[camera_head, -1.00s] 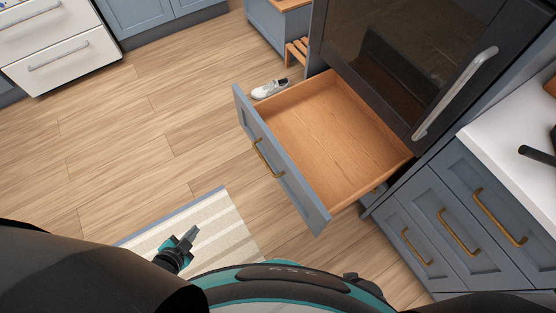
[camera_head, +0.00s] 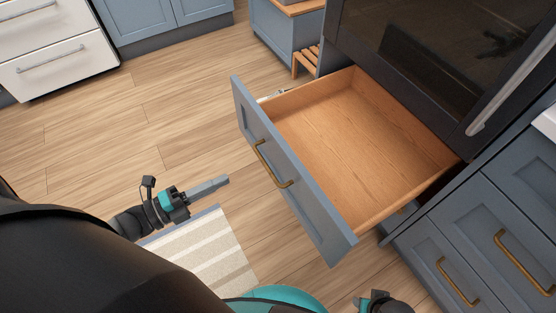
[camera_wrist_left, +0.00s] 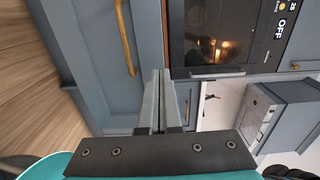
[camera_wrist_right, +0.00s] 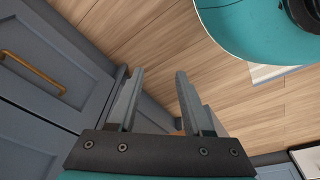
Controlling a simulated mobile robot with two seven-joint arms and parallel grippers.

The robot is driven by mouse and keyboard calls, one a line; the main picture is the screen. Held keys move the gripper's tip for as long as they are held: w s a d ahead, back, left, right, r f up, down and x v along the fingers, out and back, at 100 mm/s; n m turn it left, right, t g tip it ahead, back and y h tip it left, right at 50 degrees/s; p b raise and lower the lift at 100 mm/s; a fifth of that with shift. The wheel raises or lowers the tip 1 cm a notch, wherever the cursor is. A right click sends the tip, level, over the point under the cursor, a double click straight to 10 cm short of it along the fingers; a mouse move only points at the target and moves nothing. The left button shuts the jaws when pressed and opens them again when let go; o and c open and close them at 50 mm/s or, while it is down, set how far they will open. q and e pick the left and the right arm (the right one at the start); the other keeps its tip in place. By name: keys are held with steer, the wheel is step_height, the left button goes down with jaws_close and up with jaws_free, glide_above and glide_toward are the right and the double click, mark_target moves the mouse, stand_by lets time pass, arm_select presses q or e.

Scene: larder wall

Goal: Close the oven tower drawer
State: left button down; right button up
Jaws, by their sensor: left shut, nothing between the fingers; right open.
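The oven tower drawer (camera_head: 355,150) stands pulled out below the dark oven door (camera_head: 420,60). It is empty, with a wooden inside, a blue-grey front (camera_head: 315,205) and a brass handle (camera_head: 272,165). My left gripper (camera_head: 225,181) is shut and empty, to the left of the drawer front, pointing towards it and apart from it. In the left wrist view its closed fingers (camera_wrist_left: 160,73) show before a blue panel with a brass handle (camera_wrist_left: 124,38). My right gripper shows only partly at the bottom of the head view; in the right wrist view it (camera_wrist_right: 158,74) is open and empty.
Blue cabinets with brass handles (camera_head: 458,283) stand right of the drawer. A striped rug (camera_head: 205,250) lies on the wooden floor at lower left. A white object, partly hidden, lies behind the drawer's far corner.

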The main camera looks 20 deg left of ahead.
mark_target(283, 151)
arm_select(q)
steer(key=b+x, duration=0.2)
steer(key=x, duration=1.1)
steer(key=shift+s+d, duration=0.1)
steer(key=shift+d, duration=0.05)
steer(key=shift+w+d+r, duration=0.1)
steer(key=shift+w+d, duration=0.25)
steer(key=shift+w, duration=0.05)
arm_select(e)
steer(key=shift+t, duration=0.3)
steer(key=shift+w+a+r, duration=0.15)
steer(key=shift+w+r, duration=0.3)
steer(key=shift+r, duration=0.35)
steer(key=shift+w+a+r, duration=0.1)
steer(key=shift+w+r, duration=0.3)
steer(key=shift+r, duration=0.35)
steer(key=shift+w+a+r, duration=0.15)
steer(key=shift+w+r, duration=0.3)
steer(key=shift+r, duration=0.35)
